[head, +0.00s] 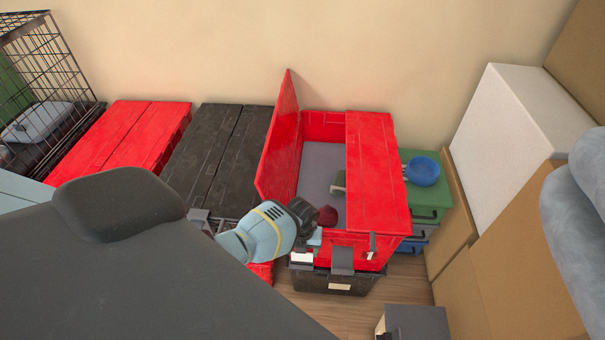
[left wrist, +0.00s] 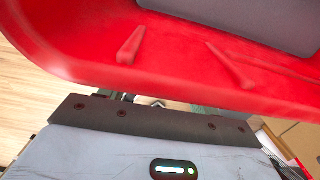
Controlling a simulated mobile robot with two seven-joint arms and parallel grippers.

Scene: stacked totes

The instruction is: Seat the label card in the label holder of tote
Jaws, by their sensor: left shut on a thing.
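The red tote (head: 393,217) stands on a black tote (head: 318,283), its left lid flap (head: 280,140) raised and its right flap (head: 375,165) closed. My left gripper (head: 302,249) is at the left part of the tote's front wall, shut. A white card (head: 301,258) shows just below it, left of a dark grey fitting (head: 343,260) on the front; I cannot tell whether that fitting is the label holder. In the left wrist view the tote's red wall (left wrist: 190,65) lies beyond the gripper's body, and the fingertips and card are mostly hidden. My right gripper is not in view.
Closed black (head: 216,150) and red (head: 125,135) totes stand to the left. Some wooden floor is clear in front.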

